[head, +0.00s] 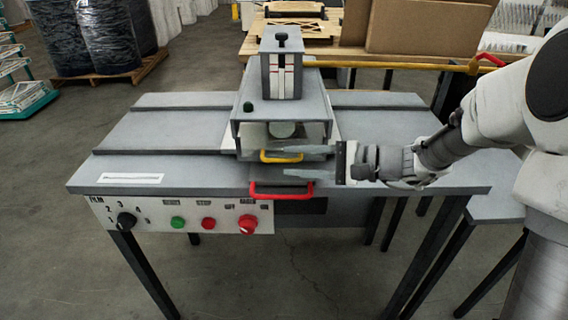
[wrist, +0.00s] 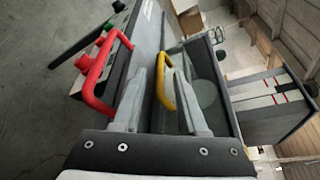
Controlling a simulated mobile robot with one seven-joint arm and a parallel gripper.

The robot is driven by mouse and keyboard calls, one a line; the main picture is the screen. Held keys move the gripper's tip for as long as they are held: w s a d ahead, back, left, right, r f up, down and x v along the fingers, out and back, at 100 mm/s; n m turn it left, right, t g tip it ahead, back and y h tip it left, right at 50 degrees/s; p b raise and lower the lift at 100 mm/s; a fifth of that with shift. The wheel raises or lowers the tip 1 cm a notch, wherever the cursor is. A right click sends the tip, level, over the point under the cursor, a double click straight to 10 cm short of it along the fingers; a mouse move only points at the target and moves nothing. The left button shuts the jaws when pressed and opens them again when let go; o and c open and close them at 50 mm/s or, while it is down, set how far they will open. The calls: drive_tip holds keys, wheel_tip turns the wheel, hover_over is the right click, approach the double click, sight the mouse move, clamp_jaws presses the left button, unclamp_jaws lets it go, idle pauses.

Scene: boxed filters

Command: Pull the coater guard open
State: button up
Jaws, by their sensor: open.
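The coater is a grey box-shaped housing (head: 285,105) on a grey bench, with an open front and a pale round part inside. A yellow handle (head: 281,157) is at the lower front of its opening. A red handle (head: 283,195) sits lower, at the bench's front edge. I cannot tell for sure which handle belongs to the guard. My gripper (head: 279,162) is open and points left in front of the coater. In the wrist view the yellow handle (wrist: 161,82) lies between the open fingers, not clamped. The red handle (wrist: 97,76) is outside the left finger.
A control panel (head: 180,217) with a dial and green and red buttons is on the bench front, left. A long yellow bar (head: 390,66) with a red end passes behind the coater. Cardboard boxes (head: 425,25) stand behind. The bench top (head: 150,150) left of the coater is mostly clear.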

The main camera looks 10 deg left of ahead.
sight(290, 160)
drive_tip(key=shift+x, duration=1.55)
drive_tip(key=shift+c, duration=0.2)
clamp_jaws()
